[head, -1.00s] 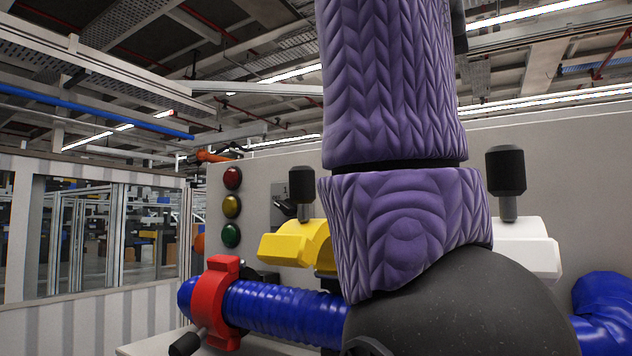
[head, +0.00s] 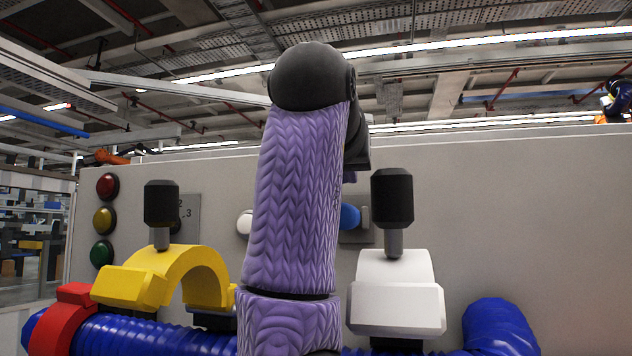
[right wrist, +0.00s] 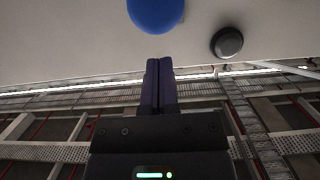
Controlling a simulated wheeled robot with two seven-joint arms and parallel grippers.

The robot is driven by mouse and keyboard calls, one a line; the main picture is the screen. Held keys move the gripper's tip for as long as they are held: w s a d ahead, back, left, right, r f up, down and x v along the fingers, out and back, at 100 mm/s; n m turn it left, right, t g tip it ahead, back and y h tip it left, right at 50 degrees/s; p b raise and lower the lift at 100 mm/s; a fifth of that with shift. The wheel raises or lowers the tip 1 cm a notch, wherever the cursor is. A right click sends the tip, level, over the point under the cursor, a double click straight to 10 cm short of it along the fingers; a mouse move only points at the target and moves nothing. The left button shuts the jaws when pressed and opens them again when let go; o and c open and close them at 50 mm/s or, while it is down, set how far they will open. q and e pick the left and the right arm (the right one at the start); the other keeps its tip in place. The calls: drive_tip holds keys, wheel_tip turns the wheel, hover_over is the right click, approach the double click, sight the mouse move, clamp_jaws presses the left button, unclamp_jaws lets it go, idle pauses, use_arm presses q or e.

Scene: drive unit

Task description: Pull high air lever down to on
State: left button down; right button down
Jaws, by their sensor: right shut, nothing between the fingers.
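I cannot tell for sure which part is the high air lever. A blue rounded knob (head: 350,216) with a grey end sits on the panel, partly behind my purple right arm. A white round knob (head: 244,222) sits left of the arm. In the right wrist view, my right gripper (right wrist: 160,62) is shut and empty, its fingers pointing at the panel. A blue round thing (right wrist: 154,12) lies just beyond the fingertips, apart from them, and a dark round knob (right wrist: 227,42) lies to the right. In the head view my arm hides the fingers. My left gripper is not in view.
A yellow clamp (head: 180,274) and a white clamp (head: 396,300) with black upright handles flank my arm. A red clamp (head: 57,325) holds the blue hose (head: 140,335). Red, yellow and green lamps (head: 104,220) are at left. The panel (head: 560,220) is clear at right.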

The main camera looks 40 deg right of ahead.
sight(345, 221)
drive_tip(key=shift+a+f, duration=0.2)
drive_tip(key=shift+f, duration=0.6)
drive_tip(key=shift+d+f, duration=0.15)
drive_tip(key=shift+f, duration=0.1)
drive_tip(key=f+t+h+b, duration=0.1)
drive_tip(key=f+b, duration=0.1)
drive_tip(key=b, duration=0.1)
drive_tip(key=f+h+b, duration=0.1)
drive_tip(key=f+b, duration=0.1)
drive_tip(key=b, duration=0.2)
drive_tip(key=shift+s+a+t, duration=0.15)
drive_tip(key=shift+a+t, duration=0.05)
drive_tip(key=shift+t, duration=0.2)
drive_tip(key=shift+f+b, duration=0.2)
drive_tip(key=shift+b, duration=0.15)
drive_tip(key=shift+r, duration=0.2)
